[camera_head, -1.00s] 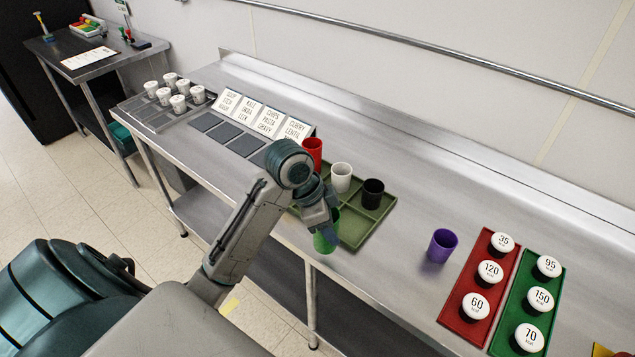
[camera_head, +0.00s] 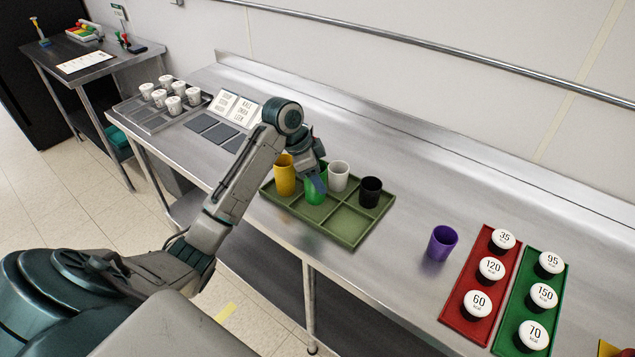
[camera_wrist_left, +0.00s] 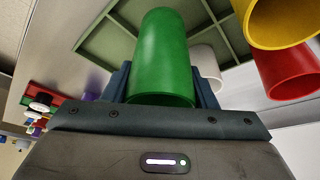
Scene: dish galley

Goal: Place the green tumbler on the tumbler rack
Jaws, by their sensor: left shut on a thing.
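My left gripper (camera_head: 318,181) is shut on the green tumbler (camera_head: 314,194) and holds it over the olive green tumbler rack (camera_head: 347,224). In the left wrist view the green tumbler (camera_wrist_left: 162,55) sits between the two fingers, with the rack (camera_wrist_left: 110,42) behind it. I cannot tell whether its base touches the rack. The yellow tumbler (camera_head: 285,178) stands left of it, the white tumbler (camera_head: 339,176) and black tumbler (camera_head: 371,191) to its right. The red tumbler (camera_wrist_left: 290,76) shows in the wrist view; my arm hides it in the head view. My right gripper is out of view.
The rack's front compartments look empty. A purple tumbler (camera_head: 441,243) stands on the bare counter to the right, near a red tray (camera_head: 462,324) and a green tray (camera_head: 510,335) with white numbered pieces. Cards (camera_head: 238,107) and a tray of white cups (camera_head: 150,122) are left.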

